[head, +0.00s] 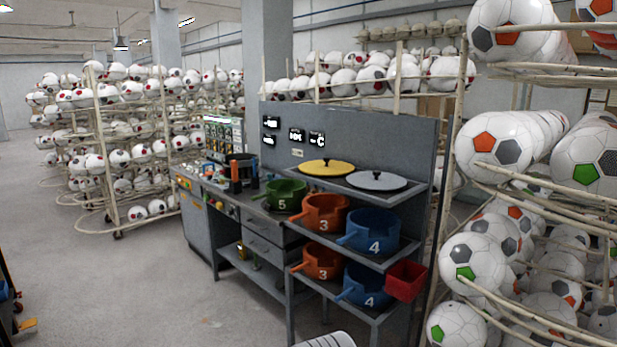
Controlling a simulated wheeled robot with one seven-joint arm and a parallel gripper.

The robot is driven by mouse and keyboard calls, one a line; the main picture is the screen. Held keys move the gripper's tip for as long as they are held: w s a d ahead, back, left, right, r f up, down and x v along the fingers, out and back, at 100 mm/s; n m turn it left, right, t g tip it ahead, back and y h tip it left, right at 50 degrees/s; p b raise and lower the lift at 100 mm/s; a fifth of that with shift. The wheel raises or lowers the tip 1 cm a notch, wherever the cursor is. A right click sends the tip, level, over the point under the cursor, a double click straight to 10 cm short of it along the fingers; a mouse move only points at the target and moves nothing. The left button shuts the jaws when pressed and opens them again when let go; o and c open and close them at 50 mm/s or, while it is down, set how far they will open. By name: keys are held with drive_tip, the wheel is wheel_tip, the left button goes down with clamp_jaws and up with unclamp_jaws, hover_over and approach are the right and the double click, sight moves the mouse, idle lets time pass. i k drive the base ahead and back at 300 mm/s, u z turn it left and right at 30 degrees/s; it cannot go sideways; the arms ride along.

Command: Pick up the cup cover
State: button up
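Two round, flat covers with small dark knobs lie on the top shelf of the grey workbench. One is yellow (326,167) and the other, to its right, is light grey (376,181). They lie apart from the pots below, and I cannot tell which one is the cup cover. My gripper is not in view, so nothing shows whether it is open or shut.
The grey bench (262,229) holds a green pot (285,194), orange pots (325,213) and blue pots (368,230). A red bin (405,281) hangs at its right end. Ball racks (452,180) stand close on the right. The floor (110,285) at left is open.

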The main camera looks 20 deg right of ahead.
sight(377, 180)
drive_tip(key=u, duration=0.5)
drive_tip(key=i, duration=2.4)
drive_tip(key=z, duration=1.35)
drive_tip(key=i, duration=0.85)
drive_tip(key=z, duration=0.85)
